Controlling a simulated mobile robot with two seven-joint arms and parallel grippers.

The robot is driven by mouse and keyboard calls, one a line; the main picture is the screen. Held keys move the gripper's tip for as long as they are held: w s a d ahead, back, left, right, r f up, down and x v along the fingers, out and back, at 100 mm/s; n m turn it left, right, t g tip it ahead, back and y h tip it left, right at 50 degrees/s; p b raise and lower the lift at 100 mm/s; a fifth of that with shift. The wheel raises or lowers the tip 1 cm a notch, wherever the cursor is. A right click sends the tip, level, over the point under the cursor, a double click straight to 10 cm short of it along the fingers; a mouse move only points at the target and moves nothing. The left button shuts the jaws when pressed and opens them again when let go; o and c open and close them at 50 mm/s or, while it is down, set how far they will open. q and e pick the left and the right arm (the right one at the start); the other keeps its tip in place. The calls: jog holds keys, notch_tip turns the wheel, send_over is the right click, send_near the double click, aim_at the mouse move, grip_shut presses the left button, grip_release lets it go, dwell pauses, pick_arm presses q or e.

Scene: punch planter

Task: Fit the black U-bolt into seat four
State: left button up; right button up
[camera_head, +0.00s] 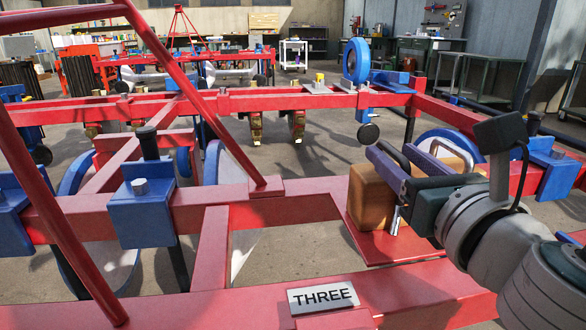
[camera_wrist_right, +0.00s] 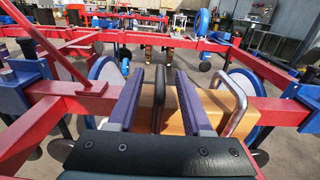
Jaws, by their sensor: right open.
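My right gripper (camera_head: 389,150) is open above a tan wooden block (camera_head: 372,196), with its two purple-lined fingers pointing away from the camera. In the right wrist view, a black rod, which looks like one side of the black U-bolt (camera_wrist_right: 158,103), stands between the open fingers; its lower part is hidden. No label for seat four is readable. My left gripper is not in view.
The block stands on a red plate (camera_head: 392,248) on the planter's red frame. A sign reading THREE (camera_head: 323,296) sits on the front beam. A blue bracket (camera_head: 143,212) and slanted red bars (camera_head: 60,170) crowd the left. Blue-rimmed discs hang behind.

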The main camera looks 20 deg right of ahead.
aim_at(382, 144)
jog(key=b+x, duration=0.1)
jog(key=x, duration=0.4)
jog(key=shift+s, duration=0.1)
grip_shut()
dwell(1.2)
